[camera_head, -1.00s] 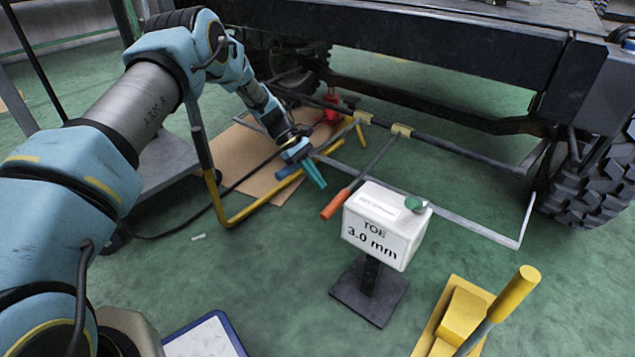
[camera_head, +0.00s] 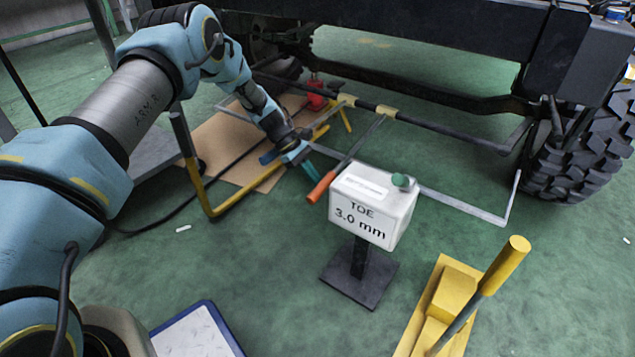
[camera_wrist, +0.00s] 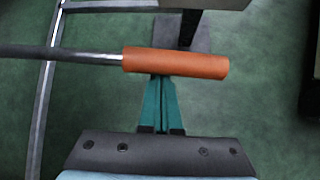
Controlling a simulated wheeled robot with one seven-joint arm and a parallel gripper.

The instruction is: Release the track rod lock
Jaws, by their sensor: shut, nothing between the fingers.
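The track rod (camera_head: 440,131) runs dark and long under the vehicle, with two yellow clamps on it. A grey lever with an orange handle (camera_head: 320,187) reaches from the right clamp (camera_head: 386,112) toward the front; I take it for the lock lever. In the wrist view the handle (camera_wrist: 178,64) lies crosswise, its bare rod going left. My gripper (camera_head: 312,171) is beside the handle's left side, teal fingers together and empty. In the wrist view my gripper (camera_wrist: 160,80) points at the handle's near edge; I cannot tell whether it touches.
A white box reading "TOE 3.0 mm" (camera_head: 365,222) with a green button stands on a dark post right of the handle. A yellow pedal-like device with a lever (camera_head: 446,305) is at front right. A yellow bar (camera_head: 235,208) lies left. A tyre (camera_head: 575,155) stands right.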

